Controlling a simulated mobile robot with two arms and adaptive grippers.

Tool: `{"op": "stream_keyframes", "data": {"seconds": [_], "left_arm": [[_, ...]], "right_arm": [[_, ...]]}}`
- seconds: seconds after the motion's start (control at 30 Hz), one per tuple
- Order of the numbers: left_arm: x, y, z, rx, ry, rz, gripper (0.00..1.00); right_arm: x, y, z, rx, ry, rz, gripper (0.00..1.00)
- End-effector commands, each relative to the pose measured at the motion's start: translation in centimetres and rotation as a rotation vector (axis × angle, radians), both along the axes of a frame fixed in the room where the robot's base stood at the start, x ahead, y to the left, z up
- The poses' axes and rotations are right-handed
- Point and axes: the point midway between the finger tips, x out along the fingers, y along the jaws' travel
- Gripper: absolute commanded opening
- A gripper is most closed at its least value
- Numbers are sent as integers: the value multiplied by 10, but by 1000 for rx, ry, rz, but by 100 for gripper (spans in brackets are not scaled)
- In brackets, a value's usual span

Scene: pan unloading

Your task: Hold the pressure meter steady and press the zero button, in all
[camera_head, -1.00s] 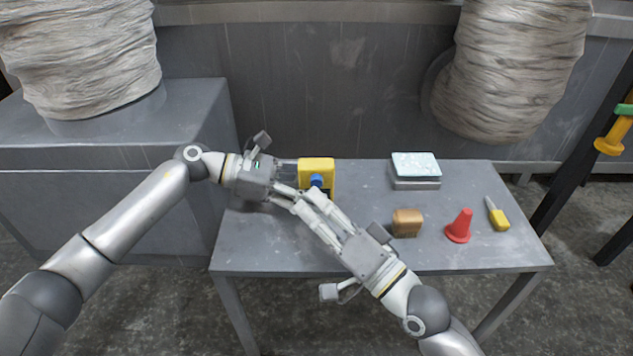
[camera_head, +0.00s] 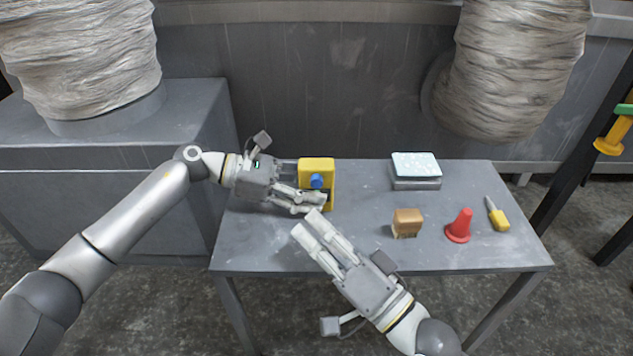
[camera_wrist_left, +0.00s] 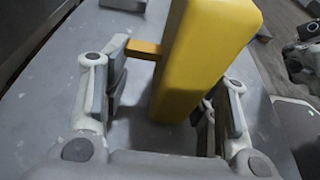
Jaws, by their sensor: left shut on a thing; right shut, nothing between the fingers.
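The pressure meter is a yellow upright box (camera_head: 318,165) with a round blue part (camera_head: 317,181) on its front, at the back left of the table. My left gripper (camera_head: 309,187) is shut on the meter from the left side. In the left wrist view the yellow body (camera_wrist_left: 205,60) stands between the fingers, with a small orange-yellow piece sticking out to the left by one finger. My right gripper (camera_head: 307,222) is shut and empty, just in front of the meter and apart from it. The zero button cannot be told clearly; the left fingers cover part of the meter's lower front.
The table's front left is clear. A wall and large wrapped pipes stand behind.

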Motion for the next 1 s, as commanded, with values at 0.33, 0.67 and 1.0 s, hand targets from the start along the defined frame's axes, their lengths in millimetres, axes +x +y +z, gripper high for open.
{"op": "stream_keyframes", "data": {"seconds": [0.33,0.67,1.0], "left_arm": [[0,0,-1,1,0,1,40],[0,0,0,1,0,0,79],[1,6,2,0,-1,2,79]], "right_arm": [[0,0,0,0,0,0,0],[0,0,0,0,0,0,0],[0,0,0,0,0,0,0]]}}
